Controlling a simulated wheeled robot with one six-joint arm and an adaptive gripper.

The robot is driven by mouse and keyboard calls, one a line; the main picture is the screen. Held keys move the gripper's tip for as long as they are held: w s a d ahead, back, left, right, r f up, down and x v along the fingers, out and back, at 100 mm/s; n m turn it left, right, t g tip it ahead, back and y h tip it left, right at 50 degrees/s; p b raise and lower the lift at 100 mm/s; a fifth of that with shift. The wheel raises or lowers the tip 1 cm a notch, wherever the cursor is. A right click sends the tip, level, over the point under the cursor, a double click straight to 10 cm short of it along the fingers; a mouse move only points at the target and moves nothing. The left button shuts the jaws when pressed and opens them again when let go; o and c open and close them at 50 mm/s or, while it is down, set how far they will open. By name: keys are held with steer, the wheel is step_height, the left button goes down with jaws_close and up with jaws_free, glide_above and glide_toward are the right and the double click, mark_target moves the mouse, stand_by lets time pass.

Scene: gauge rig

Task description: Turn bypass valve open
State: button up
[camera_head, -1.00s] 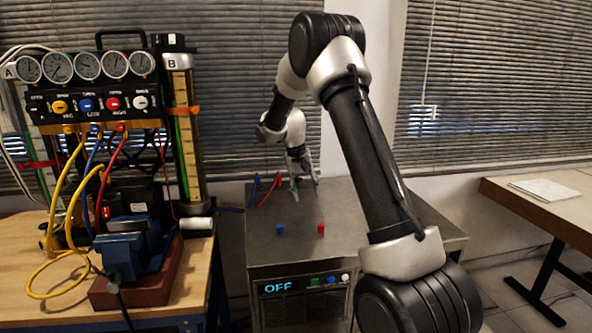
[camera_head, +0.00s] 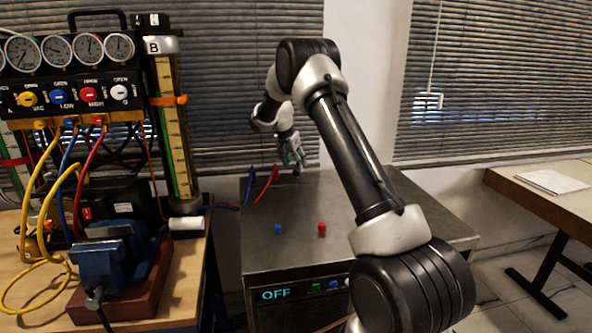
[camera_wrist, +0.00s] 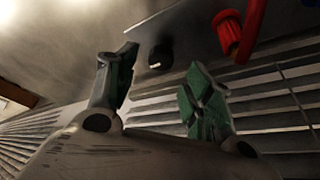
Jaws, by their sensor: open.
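The gauge rig (camera_head: 75,78) stands at the left with a row of coloured valve knobs under its gauges. The knobs are yellow (camera_head: 28,98), blue (camera_head: 58,96), red (camera_head: 91,94) and white (camera_head: 120,91). Labels near the first three read VAC, LOW and HIGH; the white knob's lower label is too small to read, so no bypass label can be made out. My gripper (camera_head: 297,160) is open and empty above the back of the metal cabinet, well right of the knobs.
The metal cabinet (camera_head: 340,205) bears small blue (camera_head: 278,229) and red (camera_head: 322,230) caps and hose ends. A red hose fitting (camera_wrist: 229,34) shows near my fingers in the wrist view. A blue vise (camera_head: 105,262) and hoses crowd the bench before the rig.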

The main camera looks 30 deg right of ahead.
mark_target(297, 171)
steer(key=shift+x, duration=2)
steer(key=c, duration=1)
